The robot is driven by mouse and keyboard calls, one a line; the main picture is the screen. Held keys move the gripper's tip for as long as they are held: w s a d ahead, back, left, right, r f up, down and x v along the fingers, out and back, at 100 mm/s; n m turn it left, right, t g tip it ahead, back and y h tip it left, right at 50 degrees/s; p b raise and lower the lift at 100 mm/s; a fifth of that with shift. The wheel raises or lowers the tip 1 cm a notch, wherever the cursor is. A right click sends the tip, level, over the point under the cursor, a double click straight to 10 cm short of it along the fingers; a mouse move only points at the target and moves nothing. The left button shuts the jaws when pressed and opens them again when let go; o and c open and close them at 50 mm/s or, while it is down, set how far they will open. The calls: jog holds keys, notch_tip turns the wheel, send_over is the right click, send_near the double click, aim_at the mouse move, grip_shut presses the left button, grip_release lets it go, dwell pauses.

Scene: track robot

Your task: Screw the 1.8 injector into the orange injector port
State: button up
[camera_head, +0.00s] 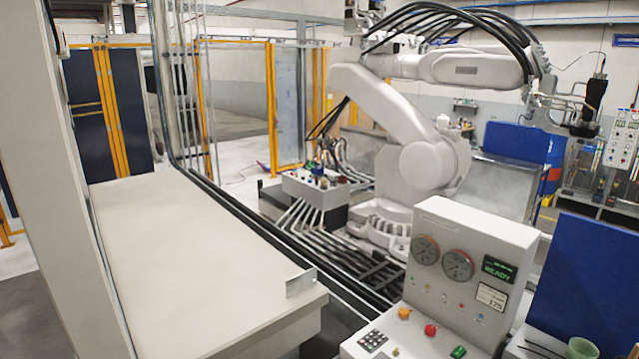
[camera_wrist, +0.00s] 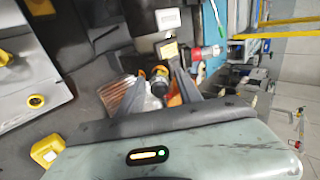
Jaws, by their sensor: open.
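My gripper (camera_wrist: 148,66) shows in the wrist view, with its two dark fingers apart. Between and just beyond them is a small round black and yellow part (camera_wrist: 160,75). Below it is a clear or whitish piece, with a patch of orange (camera_wrist: 175,97) beside the right finger. Blur and the fingers hide much of these, so I cannot tell which is the injector or the orange port. A red and silver cylindrical part (camera_wrist: 205,52) lies right of the fingers. My gripper does not show in the head view, and no injector can be made out there.
In the head view, a control console (camera_head: 470,260) with gauges stands at front right, its display reading READY. A blue panel (camera_head: 590,285) and green cup (camera_head: 582,349) are beside it. The pale bench (camera_head: 190,260) is mostly bare. A large white robot arm (camera_head: 425,165) stands behind.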

jog(key=shift+r, duration=0.1)
jog(key=shift+a, duration=0.1)
dwell(0.5)
jog(key=n, duration=0.4)
jog(key=shift+n, duration=0.3)
jog(key=n, duration=0.7)
